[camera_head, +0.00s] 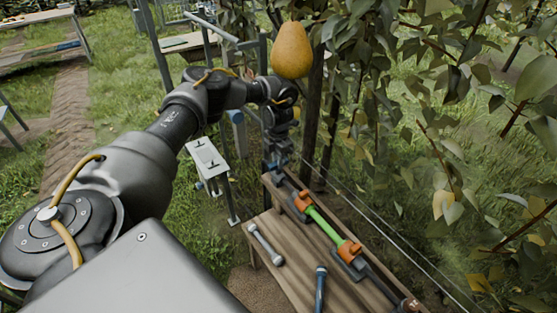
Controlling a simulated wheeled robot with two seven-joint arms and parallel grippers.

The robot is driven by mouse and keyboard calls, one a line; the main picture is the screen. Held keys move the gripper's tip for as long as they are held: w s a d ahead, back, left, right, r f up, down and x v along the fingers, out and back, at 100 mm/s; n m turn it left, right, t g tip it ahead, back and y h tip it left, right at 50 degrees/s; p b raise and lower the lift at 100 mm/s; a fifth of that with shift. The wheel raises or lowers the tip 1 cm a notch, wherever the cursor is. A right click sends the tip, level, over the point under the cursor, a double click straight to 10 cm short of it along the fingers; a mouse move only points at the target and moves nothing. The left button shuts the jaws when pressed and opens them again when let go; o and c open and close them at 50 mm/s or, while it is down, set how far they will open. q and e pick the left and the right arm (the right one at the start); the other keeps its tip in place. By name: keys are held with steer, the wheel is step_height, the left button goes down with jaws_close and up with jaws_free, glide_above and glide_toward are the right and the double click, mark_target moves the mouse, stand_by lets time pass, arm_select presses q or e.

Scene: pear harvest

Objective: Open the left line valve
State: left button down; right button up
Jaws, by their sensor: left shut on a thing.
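My left arm reaches in from the left and bends down to the left end of the wooden bench (292,252). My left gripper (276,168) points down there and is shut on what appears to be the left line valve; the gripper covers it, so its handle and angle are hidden. A line runs from there along the bench's back edge, with an orange fitting (303,201), a green hose (321,224) and a second orange fitting (349,251). My right gripper is not in view.
A grey rod-shaped piece (265,244) and a blue-grey one (320,288) lie on the bench. Wires and leafy branches run along its right side. A pear (291,50) hangs above my wrist. A small grey stand (207,157) is left of the gripper.

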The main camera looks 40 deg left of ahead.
arm_select(q)
steer(key=shift+n, duration=0.4)
steer(key=n+p, duration=0.1)
steer(key=n, duration=0.1)
steer(key=shift+r+n, duration=0.1)
steer(key=shift+n, duration=0.3)
steer(key=n+p, duration=0.2)
steer(key=n, duration=0.4)
steer(key=n+p, duration=0.2)
steer(key=n, duration=0.3)
steer(key=shift+n+p, duration=0.5)
steer(key=shift+n, duration=1.2)
steer(key=c, duration=1.3)
jaws_free()
